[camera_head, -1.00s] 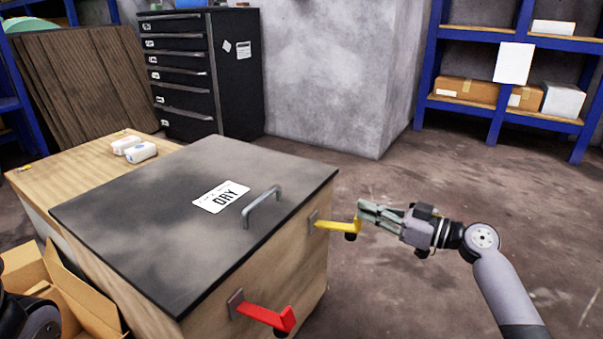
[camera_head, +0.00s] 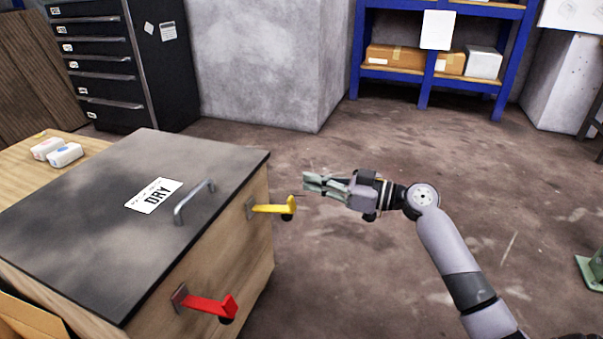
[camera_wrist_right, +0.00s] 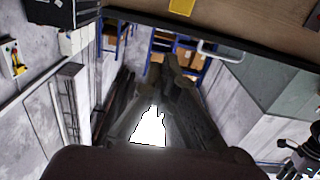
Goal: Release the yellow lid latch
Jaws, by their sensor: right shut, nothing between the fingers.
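The yellow lid latch (camera_head: 270,208) sticks out from the wooden side of the box, just below the edge of its dark lid (camera_head: 100,235). A yellow piece at the top of the right wrist view (camera_wrist_right: 180,6) looks like the same latch. My right gripper (camera_head: 308,182) is shut and empty, just right of the latch's outer end, fingers pointing left; a small gap shows between them. The red latch (camera_head: 208,305) sits on the same side, nearer to me. My left gripper is not in the head view.
The lid carries a grey handle (camera_head: 192,200) and a "DRY" label (camera_head: 154,195). A wooden table (camera_head: 18,174) with two small white items stands left. A black drawer cabinet (camera_head: 155,60) and blue shelving (camera_head: 357,55) stand behind.

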